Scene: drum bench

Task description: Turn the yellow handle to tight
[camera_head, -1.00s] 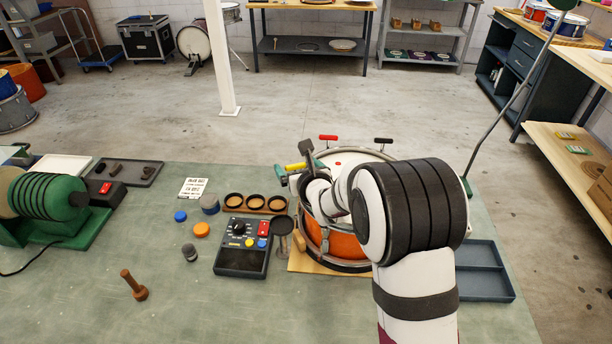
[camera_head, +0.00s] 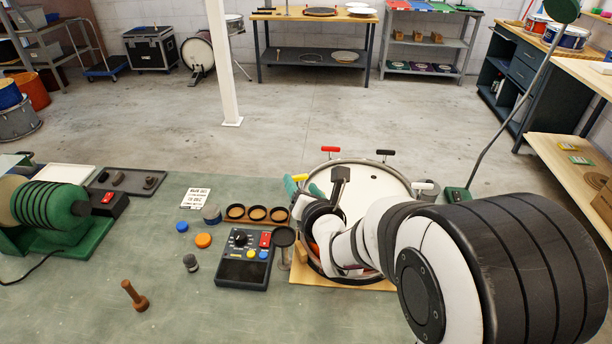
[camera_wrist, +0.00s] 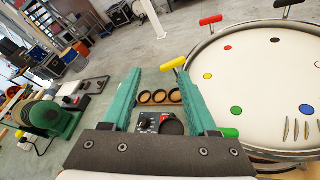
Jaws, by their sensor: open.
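The yellow handle (camera_head: 300,178) sticks out from the left side of the drum (camera_head: 352,195) rim in the head view. In the wrist view the yellow handle (camera_wrist: 173,63) shows just beyond the tip of my right-hand finger, with its rod running to the rim. My gripper (camera_head: 303,189) is open, its two green fingers at the drum's left edge close to the handle. In the wrist view my gripper (camera_wrist: 158,75) has nothing between its fingers that I can see gripped. Whether a finger touches the handle I cannot tell. My arm hides the drum's front.
Red (camera_head: 331,149), black (camera_head: 385,153) and white (camera_head: 425,186) handles stand around the rim; a green handle (camera_wrist: 228,132) is beside my finger in the wrist view. A control box (camera_head: 245,258) and round-cupped tray (camera_head: 256,214) lie left. A lamp base (camera_head: 456,195) stands right.

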